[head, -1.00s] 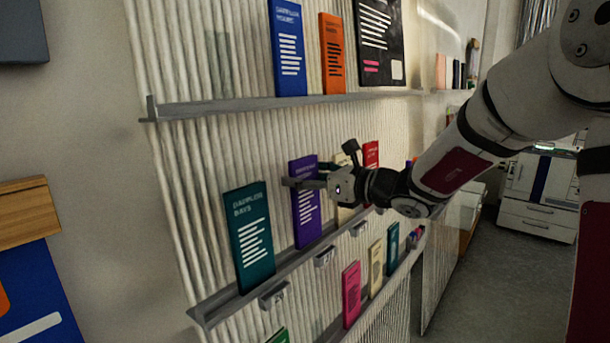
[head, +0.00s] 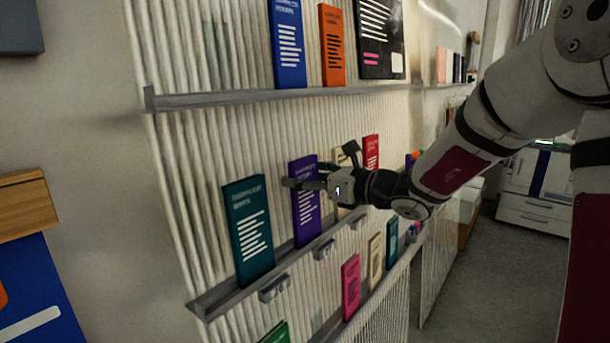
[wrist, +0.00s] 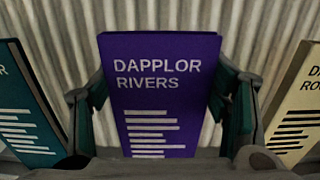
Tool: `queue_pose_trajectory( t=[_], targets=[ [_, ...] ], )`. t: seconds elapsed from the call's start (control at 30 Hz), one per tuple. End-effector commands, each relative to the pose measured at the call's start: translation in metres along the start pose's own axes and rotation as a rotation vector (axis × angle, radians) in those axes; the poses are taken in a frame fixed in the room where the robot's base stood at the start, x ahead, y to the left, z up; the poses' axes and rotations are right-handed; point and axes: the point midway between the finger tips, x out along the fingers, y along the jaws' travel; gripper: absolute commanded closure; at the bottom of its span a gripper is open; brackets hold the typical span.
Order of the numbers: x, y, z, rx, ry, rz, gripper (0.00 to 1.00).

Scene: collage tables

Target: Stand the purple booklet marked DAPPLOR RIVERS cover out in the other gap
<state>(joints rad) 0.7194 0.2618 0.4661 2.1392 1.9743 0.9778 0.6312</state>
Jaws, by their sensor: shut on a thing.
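The purple booklet marked DAPPLOR RIVERS (head: 305,215) stands upright, cover out, on the middle rail (head: 235,290), between a teal booklet (head: 249,230) and a cream booklet. In the wrist view the purple booklet (wrist: 155,95) fills the middle, its title readable and its lower end cut off by the gripper body. My gripper (head: 303,184) reaches in from the right and is shut on the booklet, one finger at each side edge. The teal booklet (wrist: 28,110) is close on the left and the cream booklet (wrist: 295,110) on the right, both apart from the purple one.
A red booklet (head: 371,153) stands farther right on the middle rail. The upper rail (head: 220,98) holds blue (head: 288,45), orange (head: 332,45) and black (head: 381,40) items. Pink (head: 351,287), cream (head: 375,260) and teal booklets stand lower. Small holders (head: 275,288) hang under the middle rail.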

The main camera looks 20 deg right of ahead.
Motion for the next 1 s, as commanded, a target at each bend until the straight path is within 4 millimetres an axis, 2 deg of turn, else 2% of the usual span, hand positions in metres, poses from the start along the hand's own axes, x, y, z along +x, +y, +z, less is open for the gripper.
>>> queue_pose_trajectory(
  t=[0.23,0.27,0.33,0.37,0.77,0.87,1.0],
  targets=[
    [0.000,0.000,0.000,0.000,0.000,0.000,0.77],
    [0.000,0.000,0.000,0.000,0.000,-0.001,0.26],
    [0.000,0.000,0.000,0.000,0.000,-0.001,0.10],
    [0.000,0.000,0.000,0.000,0.000,-0.001,0.07],
    [-0.003,-0.001,0.000,0.000,0.001,-0.002,0.07],
    [-0.013,-0.002,-0.001,0.000,0.002,-0.005,0.07],
    [-0.039,-0.001,0.000,-0.001,0.001,-0.006,0.07]
  ],
)
